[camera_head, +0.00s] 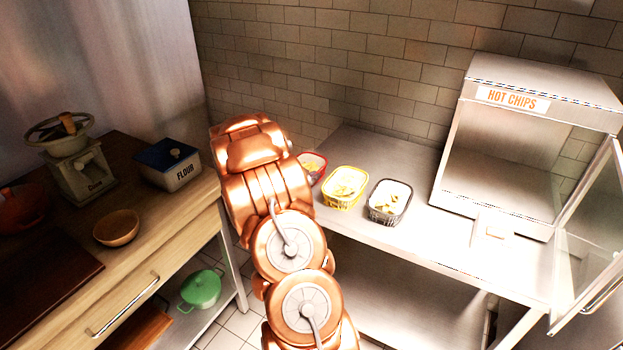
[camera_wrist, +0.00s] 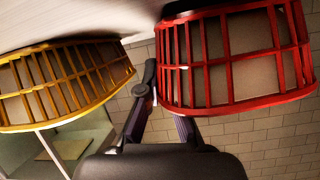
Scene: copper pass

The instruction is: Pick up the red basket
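The red basket (camera_head: 323,172) stands on the steel counter at the left of a row of baskets, partly hidden behind my copper arm in the head view. It holds yellowish food. In the wrist view the red wire basket (camera_wrist: 240,108) fills the upper right, upside down. My gripper (camera_wrist: 160,95) is at its left edge. One dark finger shows beside the basket's outside; the other runs behind the red rim and its tip is hidden. Whether the fingers press on the basket wall cannot be seen. The head view hides my gripper behind the arm.
A yellow basket (camera_head: 343,203) stands close to the right of the red one; it also shows in the wrist view (camera_wrist: 70,120). A black basket (camera_head: 386,219) is further right. The hot chips cabinet (camera_head: 541,82) has its glass door open. A tiled wall (camera_head: 340,60) stands behind.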

